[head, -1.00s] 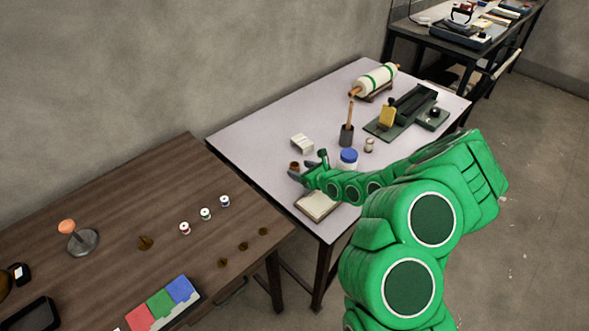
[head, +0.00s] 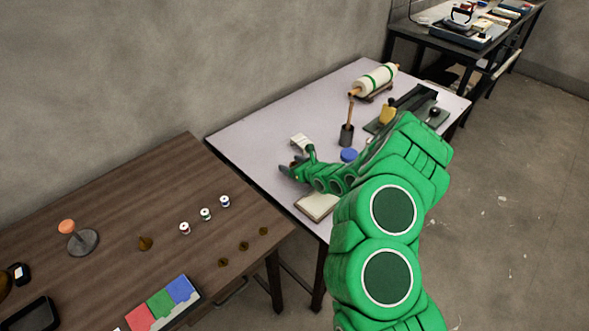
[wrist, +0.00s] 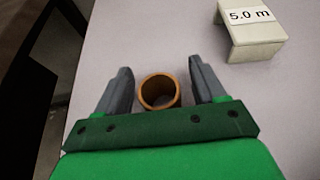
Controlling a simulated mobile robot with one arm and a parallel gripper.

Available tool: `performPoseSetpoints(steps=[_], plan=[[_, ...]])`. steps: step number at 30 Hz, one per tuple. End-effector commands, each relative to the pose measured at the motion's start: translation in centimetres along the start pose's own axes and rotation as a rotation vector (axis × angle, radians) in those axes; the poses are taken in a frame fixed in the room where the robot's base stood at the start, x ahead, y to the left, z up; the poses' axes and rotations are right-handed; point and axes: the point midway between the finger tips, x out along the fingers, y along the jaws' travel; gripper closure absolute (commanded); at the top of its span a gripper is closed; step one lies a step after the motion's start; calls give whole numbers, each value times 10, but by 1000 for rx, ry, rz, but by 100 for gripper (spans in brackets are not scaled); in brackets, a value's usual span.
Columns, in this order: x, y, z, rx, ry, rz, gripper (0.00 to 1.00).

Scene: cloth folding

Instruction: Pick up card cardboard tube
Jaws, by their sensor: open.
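The cardboard tube (wrist: 158,92) is a short brown ring, seen in the wrist view with its open end facing the camera. It lies between the two grey fingers of my gripper (wrist: 160,88), with a gap on each side. The gripper is open, and its fingers do not appear to touch the tube. In the head view my gripper (head: 292,172) is over the left part of the pale table (head: 268,125), and the tube is mostly hidden there by the gripper.
A white block labelled "5.0 m" (wrist: 252,30) stands to the right beyond the gripper. A blue-lidded jar (head: 349,155), a dark cup with a wooden handle (head: 346,135) and a pale pad (head: 316,206) are close by. The table's edge is to the left.

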Motion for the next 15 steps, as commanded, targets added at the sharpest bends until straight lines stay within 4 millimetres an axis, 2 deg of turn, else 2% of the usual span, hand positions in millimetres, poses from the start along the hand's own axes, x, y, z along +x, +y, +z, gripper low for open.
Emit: performPoseSetpoints(steps=[4, 11, 12, 15], plan=[[8, 1, 0, 0, -1, 1, 31], [8, 1, 0, 1, -2, 1, 31], [8, 1, 0, 1, -2, 1, 32], [8, 0, 0, 1, -1, 1, 48]])
